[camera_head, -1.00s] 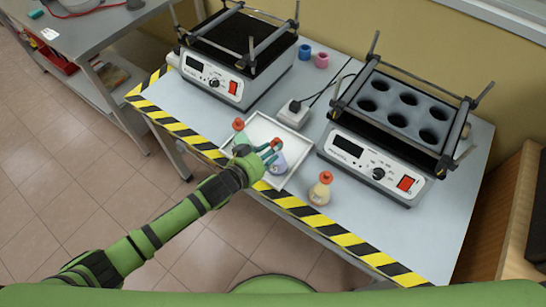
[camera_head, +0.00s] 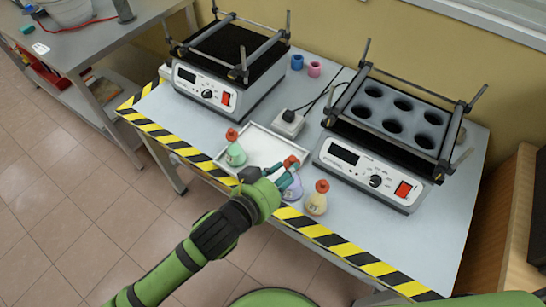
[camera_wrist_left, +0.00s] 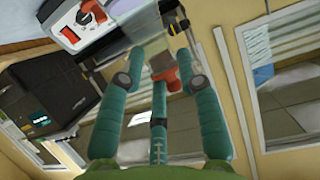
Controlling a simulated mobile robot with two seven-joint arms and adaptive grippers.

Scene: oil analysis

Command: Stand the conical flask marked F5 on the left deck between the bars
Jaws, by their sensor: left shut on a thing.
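A flask with a purple body (camera_head: 290,190) and an orange-red stopper (camera_head: 291,162) is held in my left gripper (camera_head: 285,178). The gripper is shut on its neck, near the tray's front right corner, and the flask appears raised. The wrist view shows the red stopper (camera_wrist_left: 168,78) between the fingers, with a pale translucent body beyond. I cannot read any F5 marking. The left deck (camera_head: 222,47) is a black platform with bars around it, on a white shaker at the back left, and it is empty. My right gripper is not in view.
The right shaker (camera_head: 370,172) carries a holed block (camera_head: 397,108).

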